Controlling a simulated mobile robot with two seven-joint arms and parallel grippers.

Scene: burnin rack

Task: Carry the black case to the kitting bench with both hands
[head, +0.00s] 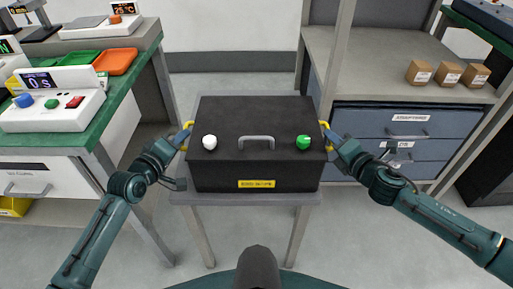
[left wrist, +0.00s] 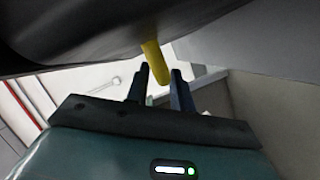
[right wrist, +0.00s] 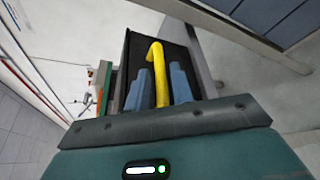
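The black case (head: 256,165) sits on a small grey stand (head: 310,198) in the middle of the head view. It has a grey top handle, a white knob, a green knob and a yellow label. My left gripper (head: 184,134) is at the yellow handle on the case's left side. In the left wrist view the yellow handle (left wrist: 154,62) lies between its two parted fingers. My right gripper (head: 329,138) is at the right yellow handle (head: 325,126). In the right wrist view that handle (right wrist: 160,85) runs between the fingers, with gaps on both sides.
A green-topped bench (head: 60,138) with instruments, a green tray and an orange tray (head: 115,61) stands at the left. A grey shelf unit (head: 350,70) with blue drawers and several small cardboard boxes (head: 448,74) stands at the right. Floor shows around the stand.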

